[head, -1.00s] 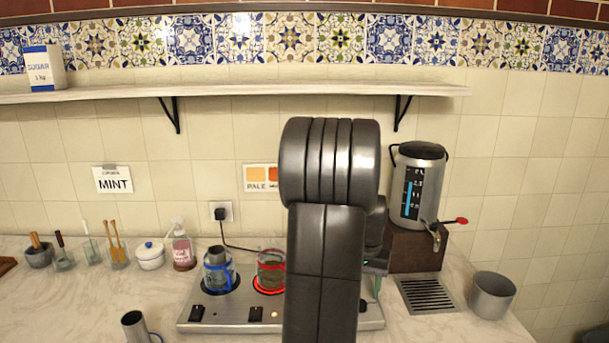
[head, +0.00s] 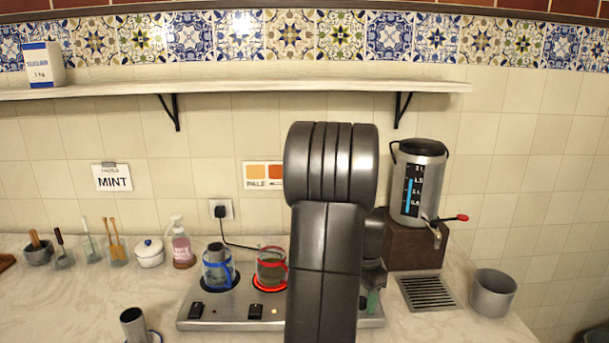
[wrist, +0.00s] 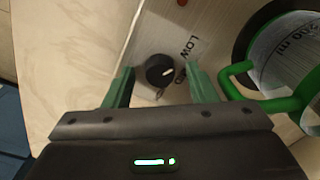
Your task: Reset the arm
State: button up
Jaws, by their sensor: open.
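My gripper (wrist: 162,92) is open and empty in the wrist view, its two green fingers apart on either side of a black knob (wrist: 160,70) marked LOW on the hotplate panel. I cannot tell whether the fingers touch the panel. A glass vessel with a green handle (wrist: 240,82) stands close to the right finger. In the head view my arm covers the right part of the hotplate (head: 225,312), and only a bit of my gripper (head: 372,298) shows beside the arm.
A blue-banded glass (head: 218,268) and a red-banded glass (head: 271,268) stand on the burners. The samovar (head: 418,185) sits on a brown block at right, near a drain grille (head: 427,292) and a grey pot (head: 492,294). A shelf (head: 240,91) runs above.

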jog(key=m+b, duration=0.1)
jog(key=m, duration=0.3)
jog(key=shift+m, duration=0.4)
notch_tip(320, 180, up, 7)
jog(key=shift+r, duration=0.1)
